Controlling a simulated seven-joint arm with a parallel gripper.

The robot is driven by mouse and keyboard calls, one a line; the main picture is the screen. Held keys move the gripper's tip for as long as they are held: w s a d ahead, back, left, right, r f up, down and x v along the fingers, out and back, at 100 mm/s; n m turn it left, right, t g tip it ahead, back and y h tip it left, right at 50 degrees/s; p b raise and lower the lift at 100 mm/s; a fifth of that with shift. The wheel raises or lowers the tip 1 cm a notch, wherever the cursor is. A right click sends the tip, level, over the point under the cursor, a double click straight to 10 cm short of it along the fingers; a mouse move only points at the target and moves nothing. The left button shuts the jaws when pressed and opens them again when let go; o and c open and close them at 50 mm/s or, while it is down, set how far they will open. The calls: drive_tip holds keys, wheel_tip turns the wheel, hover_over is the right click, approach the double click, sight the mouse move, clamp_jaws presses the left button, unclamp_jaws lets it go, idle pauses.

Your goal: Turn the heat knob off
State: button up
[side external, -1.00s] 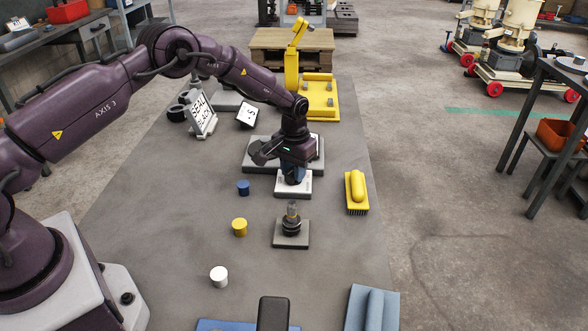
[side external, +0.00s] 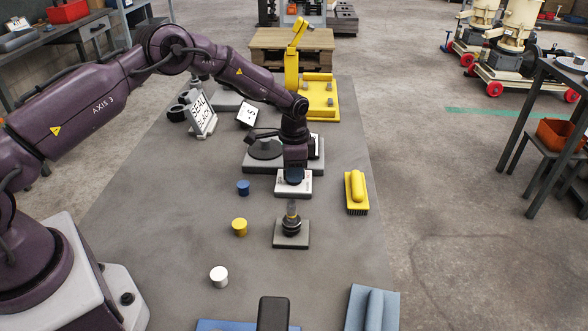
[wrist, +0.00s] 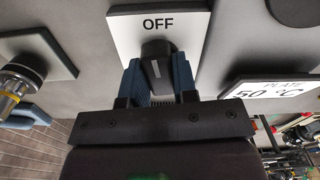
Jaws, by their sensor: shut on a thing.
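The heat knob (wrist: 156,70) is black with a pale line on it. It sits on a white plate (wrist: 125,35) marked OFF, and in the wrist view the line runs up toward the word OFF. My gripper (wrist: 156,66) has its blue fingers on both sides of the knob and is shut on it. In the side view the white plate (side external: 302,191) lies below my gripper (side external: 294,178), which hides the knob there.
A yellow brush (side external: 357,190) lies to the right. Blue (side external: 243,187), yellow (side external: 239,227) and white (side external: 219,276) cylinders stand left. A dark disc (side external: 265,149) and the SEAL BLACK sign (side external: 203,116) are behind.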

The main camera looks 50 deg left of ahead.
drive_tip(key=shift+r+m, duration=0.1)
drive_tip(key=shift+m, duration=0.5)
drive_tip(key=o, duration=0.9)
wheel_tip(320, 180, up, 13)
drive_tip(key=shift+f, duration=0.1)
idle(0.3)
